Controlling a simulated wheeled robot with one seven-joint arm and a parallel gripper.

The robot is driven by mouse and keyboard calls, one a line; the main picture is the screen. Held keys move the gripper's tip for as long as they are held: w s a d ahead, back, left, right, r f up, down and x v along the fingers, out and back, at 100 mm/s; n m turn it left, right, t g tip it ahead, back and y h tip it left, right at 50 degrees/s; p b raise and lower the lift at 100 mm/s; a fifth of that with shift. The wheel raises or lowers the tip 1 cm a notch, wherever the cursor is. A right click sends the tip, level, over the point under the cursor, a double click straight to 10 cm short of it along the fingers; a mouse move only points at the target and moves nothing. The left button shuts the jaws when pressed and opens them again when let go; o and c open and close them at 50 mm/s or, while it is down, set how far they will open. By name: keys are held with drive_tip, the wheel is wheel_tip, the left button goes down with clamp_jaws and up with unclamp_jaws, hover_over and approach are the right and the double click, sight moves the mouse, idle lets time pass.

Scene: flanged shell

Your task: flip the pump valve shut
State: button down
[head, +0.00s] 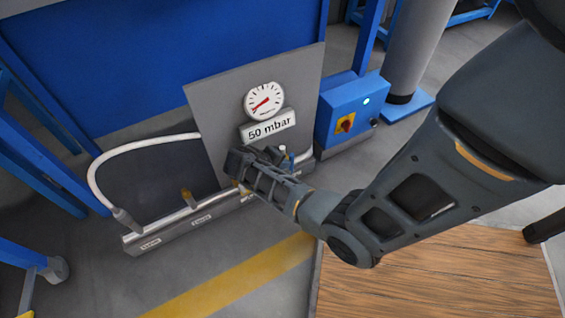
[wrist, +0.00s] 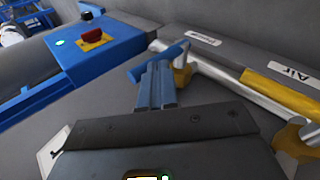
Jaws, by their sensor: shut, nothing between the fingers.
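The pump valve's blue lever (wrist: 172,57) lies slantwise across the tips of my gripper (wrist: 157,72) in the wrist view. The lever joins a brass valve body (wrist: 183,74) on a silver pipe. The fingers are together with nothing between them. Their tips are at the lever and seem to touch it, though a small gap cannot be ruled out. In the head view my gripper (head: 258,160) is in front of the pipe's right part and hides most of this valve. A bit of the blue lever (head: 284,154) shows just right of it.
The gauge (head: 264,101) stands above a "50 mbar" sign (head: 268,127). A blue box (head: 348,112) with a red-and-yellow switch stands right. A white hose (head: 100,170) curves left.

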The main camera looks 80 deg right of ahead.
drive_tip(key=s+d+r+t+y+p, duration=0.1)
drive_tip(key=t+y+p, duration=0.1)
drive_tip(key=p, duration=0.3)
drive_tip(key=shift+s+d+r+p, duration=0.25)
drive_tip(key=shift+s+r+p, duration=0.05)
drive_tip(key=shift+s+r, duration=0.1)
drive_tip(key=shift+s+d+f+m+t+y+p, duration=0.1)
drive_tip(key=shift+s+d+m+t+y+p, duration=0.2)
drive_tip(key=shift+s+d+t+y+p, duration=0.55)
drive_tip(key=s+d+f+t+y+b, duration=0.4)
drive_tip(key=s+f+t+y+b, duration=0.1)
drive_tip(key=f+t+b, duration=0.1)
drive_tip(key=shift+s+d+m+t, duration=0.15)
drive_tip(key=shift+m+t, duration=0.15)
drive_tip(key=shift+t, duration=0.05)
drive_tip(key=shift+s+f, duration=0.1)
drive_tip(key=shift+f, duration=0.05)
